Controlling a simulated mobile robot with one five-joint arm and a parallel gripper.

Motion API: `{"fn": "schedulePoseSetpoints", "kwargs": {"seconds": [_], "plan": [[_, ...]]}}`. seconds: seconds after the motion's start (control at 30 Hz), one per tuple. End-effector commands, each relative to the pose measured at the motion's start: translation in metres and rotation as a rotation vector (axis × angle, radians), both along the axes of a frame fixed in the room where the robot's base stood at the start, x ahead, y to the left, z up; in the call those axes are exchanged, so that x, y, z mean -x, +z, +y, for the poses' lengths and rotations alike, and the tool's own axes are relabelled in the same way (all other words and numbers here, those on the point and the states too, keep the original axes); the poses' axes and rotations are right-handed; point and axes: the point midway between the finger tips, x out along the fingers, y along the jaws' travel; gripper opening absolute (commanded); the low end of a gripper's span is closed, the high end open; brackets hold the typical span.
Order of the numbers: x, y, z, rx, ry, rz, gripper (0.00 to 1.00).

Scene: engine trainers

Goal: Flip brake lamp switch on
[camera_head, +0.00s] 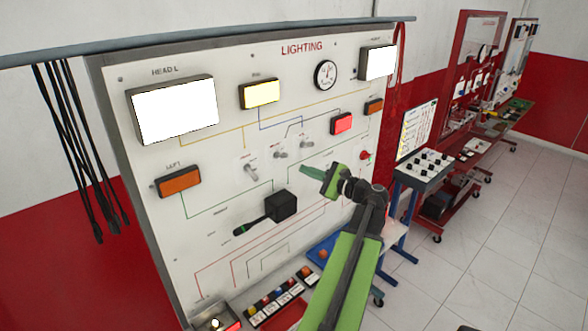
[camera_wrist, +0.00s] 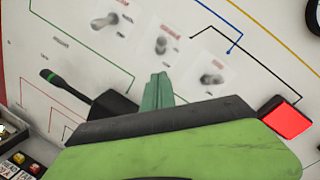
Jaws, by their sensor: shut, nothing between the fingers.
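The white LIGHTING board (camera_head: 215,235) carries a row of three small toggle switches: left (camera_head: 250,168), middle (camera_head: 280,154) and right (camera_head: 307,143). In the wrist view they are the left (camera_wrist: 103,20), middle (camera_wrist: 162,43) and right (camera_wrist: 211,78) ones. Their labels are too small to read, so I cannot tell which is the brake lamp switch. The red lamp (camera_head: 343,123) at right glows; it also shows in the wrist view (camera_wrist: 286,118). My gripper (camera_head: 303,168) is shut and empty, its teal fingertips (camera_wrist: 158,80) just below the middle and right switches, apparently apart from them.
A black box with a stalk (camera_head: 280,205) juts out below the switches, left of my gripper. A red knob (camera_head: 366,155) is at right. White head lamps (camera_head: 174,109) and a yellow lamp (camera_head: 260,94) glow. Black cables (camera_head: 75,140) hang at left.

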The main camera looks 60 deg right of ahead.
Motion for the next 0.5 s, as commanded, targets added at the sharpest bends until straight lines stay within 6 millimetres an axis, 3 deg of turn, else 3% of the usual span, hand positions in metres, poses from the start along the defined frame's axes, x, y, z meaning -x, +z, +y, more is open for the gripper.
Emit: {"fn": "schedulePoseSetpoints", "kwargs": {"seconds": [0.03,0.2,0.5], "plan": [[0.011,0.009,0.004,0.000,-0.001,0.000,0.00],[0.037,0.018,0.011,0.000,0.003,0.000,0.00],[0.050,0.020,0.015,0.000,0.007,0.000,0.00]]}}
